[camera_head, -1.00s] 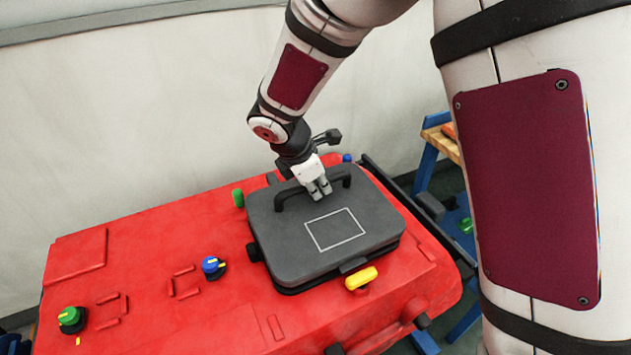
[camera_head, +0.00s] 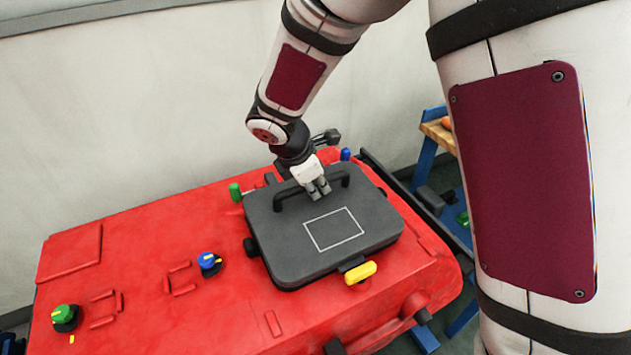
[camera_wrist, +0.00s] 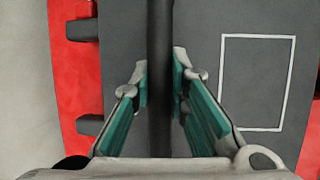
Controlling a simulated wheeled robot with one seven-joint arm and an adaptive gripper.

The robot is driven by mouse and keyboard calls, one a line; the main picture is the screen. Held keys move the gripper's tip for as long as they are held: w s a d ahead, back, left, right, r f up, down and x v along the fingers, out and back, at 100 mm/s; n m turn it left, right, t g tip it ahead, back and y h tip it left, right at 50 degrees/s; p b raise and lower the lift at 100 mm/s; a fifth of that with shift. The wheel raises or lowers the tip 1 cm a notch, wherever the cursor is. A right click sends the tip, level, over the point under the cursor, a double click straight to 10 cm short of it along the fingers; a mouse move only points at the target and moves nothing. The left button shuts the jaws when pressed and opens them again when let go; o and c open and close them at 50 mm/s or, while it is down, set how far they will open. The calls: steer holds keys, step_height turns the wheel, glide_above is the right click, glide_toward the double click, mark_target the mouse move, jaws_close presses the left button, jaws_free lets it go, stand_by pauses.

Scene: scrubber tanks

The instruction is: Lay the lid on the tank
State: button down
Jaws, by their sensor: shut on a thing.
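The dark grey lid (camera_head: 290,238) lies over the opening at the right part of the red tank (camera_head: 130,270), with a white rectangle outline on its top. Its black bar handle (camera_head: 283,200) runs along the back side. My gripper (camera_head: 319,192) is shut on this handle; in the wrist view the fingers (camera_wrist: 160,90) stand on both sides of the handle bar (camera_wrist: 159,40). The lid looks flat and close to the tank top. Whether it fully touches all around cannot be told. The tank's rim is hidden beneath it.
A yellow latch (camera_head: 360,272) is at the lid's front edge, a green knob (camera_head: 235,192) and a blue one (camera_head: 345,154) at its back. Blue-topped (camera_head: 208,261) and green-topped (camera_head: 65,315) knobs stand to the left. A blue stand (camera_head: 428,165) is at the right.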

steer(key=shift+f, duration=0.1)
stand_by(0.3)
steer(key=shift+f+b, duration=0.3)
steer(key=shift+f, duration=0.25)
stand_by(0.5)
steer(key=shift+r, duration=0.15)
stand_by(0.4)
steer(key=c, duration=1.5)
jaws_free()
steer(key=o, duration=0.5)
